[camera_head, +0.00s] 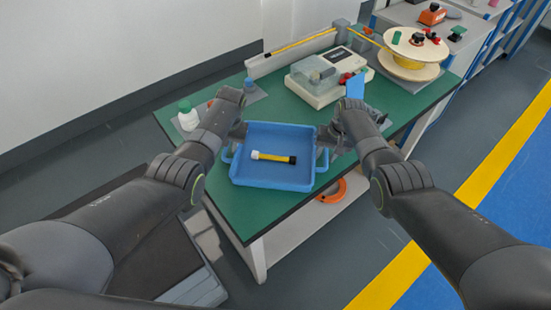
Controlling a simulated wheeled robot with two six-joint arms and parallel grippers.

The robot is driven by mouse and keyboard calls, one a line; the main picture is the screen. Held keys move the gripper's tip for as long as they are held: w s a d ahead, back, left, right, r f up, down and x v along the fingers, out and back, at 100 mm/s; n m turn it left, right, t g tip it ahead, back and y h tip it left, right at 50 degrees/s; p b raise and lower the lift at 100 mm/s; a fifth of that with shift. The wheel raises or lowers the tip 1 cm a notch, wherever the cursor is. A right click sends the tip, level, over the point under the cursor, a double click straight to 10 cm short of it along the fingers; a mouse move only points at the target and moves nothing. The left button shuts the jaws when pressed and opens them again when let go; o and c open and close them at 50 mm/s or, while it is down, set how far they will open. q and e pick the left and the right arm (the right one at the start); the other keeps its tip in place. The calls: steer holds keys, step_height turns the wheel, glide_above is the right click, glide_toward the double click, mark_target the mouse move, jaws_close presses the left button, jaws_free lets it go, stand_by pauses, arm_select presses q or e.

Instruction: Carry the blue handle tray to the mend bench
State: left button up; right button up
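The blue handle tray (270,178) is in the middle of the head view, over the near end of a green-topped bench (248,214). A short yellow piece with black and white ends (273,157) lies in it. My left gripper (234,146) is at the tray's left handle and my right gripper (324,150) is at its right handle. The fingers are small and partly hidden, so I cannot tell whether they are shut on the handles. I cannot tell whether the tray rests on the bench top or is just above it.
A machine with a clear cover (318,78) stands behind the tray. A cable spool (408,55) is at the bench's far right. A white bottle with a green cap (187,116) stands at the left edge. Open floor (390,245) with a yellow line lies right.

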steer(key=shift+r, duration=0.1)
arm_select(q)
steer(key=v, duration=1)
arm_select(e)
step_height(320, 180, up, 12)
steer(key=d, duration=0.2)
steer(key=shift+d, duration=0.15)
steer(key=shift+s+f, duration=0.1)
steer(key=shift+f, duration=0.1)
